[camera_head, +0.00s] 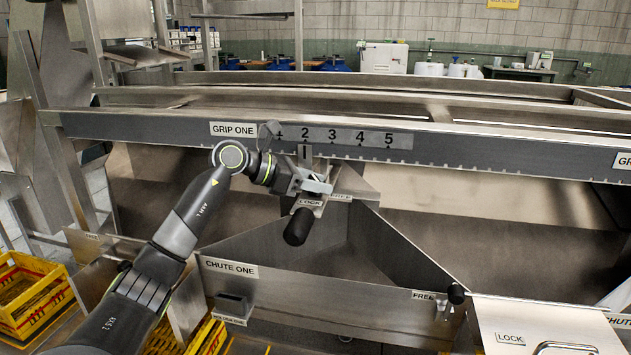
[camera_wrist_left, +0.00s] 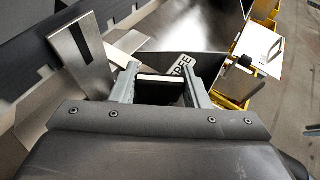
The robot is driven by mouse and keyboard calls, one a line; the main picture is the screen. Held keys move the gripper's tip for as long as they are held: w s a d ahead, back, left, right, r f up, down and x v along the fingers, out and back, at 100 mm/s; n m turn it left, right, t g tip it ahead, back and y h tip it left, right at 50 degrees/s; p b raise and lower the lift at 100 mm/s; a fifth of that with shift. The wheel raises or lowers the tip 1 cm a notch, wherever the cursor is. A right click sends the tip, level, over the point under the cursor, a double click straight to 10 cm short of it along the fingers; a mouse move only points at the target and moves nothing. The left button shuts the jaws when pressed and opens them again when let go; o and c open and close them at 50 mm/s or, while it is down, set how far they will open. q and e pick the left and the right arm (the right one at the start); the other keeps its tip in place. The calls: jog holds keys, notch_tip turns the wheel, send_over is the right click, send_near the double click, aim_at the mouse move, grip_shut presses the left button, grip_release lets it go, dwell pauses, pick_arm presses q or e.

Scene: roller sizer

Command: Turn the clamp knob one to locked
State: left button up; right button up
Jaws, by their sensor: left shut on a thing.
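My left gripper (camera_head: 312,184) reaches in from the left to the grip one carriage on the front rail. It is shut on the clamp knob, which its fingers mostly hide. In the left wrist view the two fingers of the gripper (camera_wrist_left: 162,88) stand on either side of a dark part with a pale edge. A LOCK label (camera_head: 309,204) shows just below the fingers. A partly covered FREE label (camera_head: 341,197) lies to its right, and it also shows in the left wrist view (camera_wrist_left: 181,66). How the knob is turned cannot be told. My right gripper is not in view.
A black cylindrical handle (camera_head: 298,227) hangs just below the gripper. A number scale (camera_head: 345,138) and a GRIP ONE sign (camera_head: 233,129) are on the rail. The CHUTE ONE panel (camera_head: 330,285) stands below. Yellow crates (camera_head: 32,297) are at lower left.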

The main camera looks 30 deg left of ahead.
pick_arm(q)
jog(key=m+g+h, duration=0.2)
jog(key=m+g, duration=0.1)
jog(key=shift+r+m+h, duration=0.1)
jog(key=shift+m+h, duration=0.2)
jog(key=shift+m+g+h+p, duration=0.35)
jog(key=shift+m+g+h, duration=0.15)
jog(key=shift+m+g, duration=0.65)
jog(key=shift+g, duration=0.35)
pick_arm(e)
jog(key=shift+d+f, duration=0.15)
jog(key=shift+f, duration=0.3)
pick_arm(q)
jog(key=shift+m+g, duration=0.25)
jog(key=shift+g, duration=0.15)
jog(key=o, duration=1)
